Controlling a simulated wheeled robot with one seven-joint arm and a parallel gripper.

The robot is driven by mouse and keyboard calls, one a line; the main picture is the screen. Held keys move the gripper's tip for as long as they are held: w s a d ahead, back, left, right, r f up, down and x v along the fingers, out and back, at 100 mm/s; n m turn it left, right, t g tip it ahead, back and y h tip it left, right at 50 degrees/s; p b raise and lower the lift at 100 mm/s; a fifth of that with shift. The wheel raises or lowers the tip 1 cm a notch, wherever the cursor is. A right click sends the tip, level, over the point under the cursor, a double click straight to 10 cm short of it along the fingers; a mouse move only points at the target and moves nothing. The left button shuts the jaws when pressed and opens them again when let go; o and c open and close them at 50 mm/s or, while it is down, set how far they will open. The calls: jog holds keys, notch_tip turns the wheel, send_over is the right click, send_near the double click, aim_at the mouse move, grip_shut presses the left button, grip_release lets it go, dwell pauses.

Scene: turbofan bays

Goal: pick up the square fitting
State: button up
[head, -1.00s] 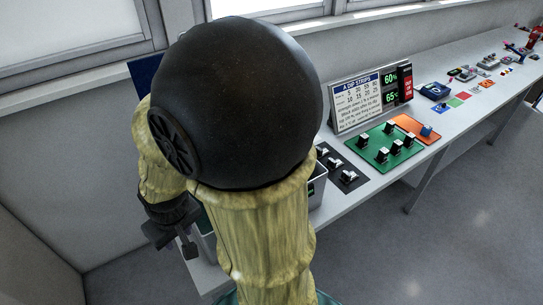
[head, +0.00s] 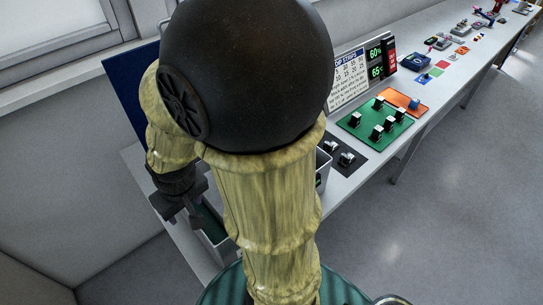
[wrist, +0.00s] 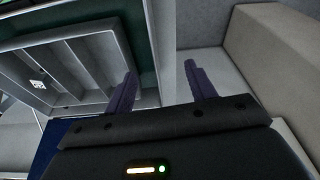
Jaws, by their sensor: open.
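My gripper (head: 190,216) hangs at the left of my arm in the head view, over the near end of the bench. In the wrist view my gripper (wrist: 160,72) shows two dark fingers spread apart with nothing between them. A small pale piece with dark marks (wrist: 38,84) is in a grey bin (wrist: 92,62), left of the fingers and apart from them. I cannot tell whether it is the square fitting. Several small metal-and-black fittings stand on a green board (head: 362,129) in the head view; their exact shapes are too small to tell.
The long grey bench (head: 372,163) runs to the upper right along the wall. A dark mat (head: 343,166) with fittings, an orange board (head: 398,98) and a sign (head: 348,75) are on it. My arm hides part of the bench. The floor (head: 440,200) at right is clear.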

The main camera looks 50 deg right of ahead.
jog(key=w+d+f+n+g+h+b, duration=0.1)
jog(key=w+d+f+n+g+h, duration=0.1)
jog(key=d, duration=0.4)
jog(key=w+d+f+n+g+h+b, duration=0.1)
jog(key=w+d+f+n+g+h, duration=0.1)
jog(key=w+d+n+g+h, duration=0.2)
jog(key=w+d+f+n+g+h+b, duration=0.1)
jog(key=w+d+f+n+g+h, duration=0.2)
jog(key=d, duration=0.7)
jog(key=shift+w+d+n+h, duration=0.1)
jog(key=shift+w+n+h, duration=0.6)
jog(key=shift+w, duration=0.5)
jog(key=shift+w+d+n+h, duration=0.1)
jog(key=shift+w+n+h, duration=0.4)
jog(key=shift+w+n, duration=0.5)
jog(key=shift+w+d+r, duration=0.15)
jog(key=shift+w+r, duration=0.05)
jog(key=shift+w, duration=0.15)
jog(key=p+x, duration=0.1)
jog(key=x, duration=0.2)
jog(key=p+x, duration=0.2)
jog(key=x, duration=0.2)
jog(key=p+x, duration=0.1)
jog(key=x, duration=0.3)
jog(key=shift+s+d+r, duration=0.1)
jog(key=shift+d+r, duration=0.1)
jog(key=shift+d, duration=0.05)
jog(key=shift+s+d+f, duration=0.15)
jog(key=shift+d+f, duration=0.15)
jog(key=shift+d, duration=0.05)
